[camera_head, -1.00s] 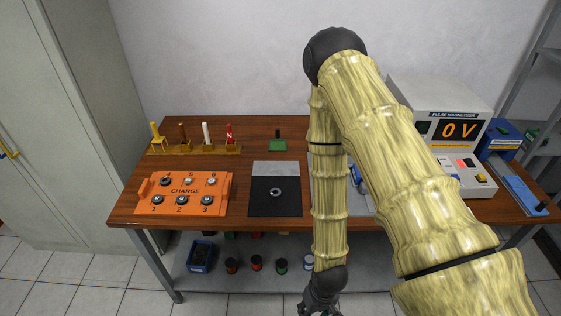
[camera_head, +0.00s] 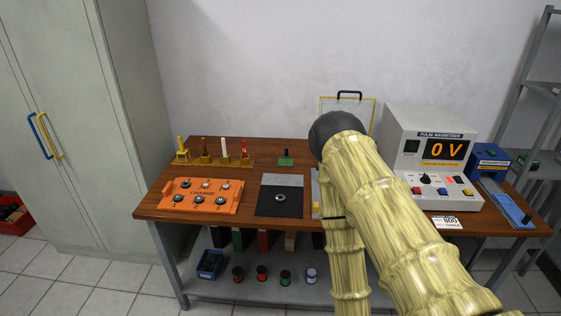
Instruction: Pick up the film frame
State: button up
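What looks like the film frame (camera_head: 349,98) stands upright at the back of the table against the wall. It has a thin yellow border and a black handle on top. Its lower part is hidden behind the dark elbow of my arm, and I cannot tell what it rests on. My gripper is below the bottom edge of the picture, so its fingers do not show.
The wooden table (camera_head: 150,205) holds an orange charge tray (camera_head: 175,205), a black mat with a ring (camera_head: 280,198), a tool rack (camera_head: 218,162) and the pulse magnetizer (camera_head: 400,130) at right. My arm covers the table's middle right.

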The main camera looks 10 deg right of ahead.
aim_at(285, 161)
jog(key=z, duration=0.1)
jog(key=i, duration=1.1)
jog(key=z, duration=0.5)
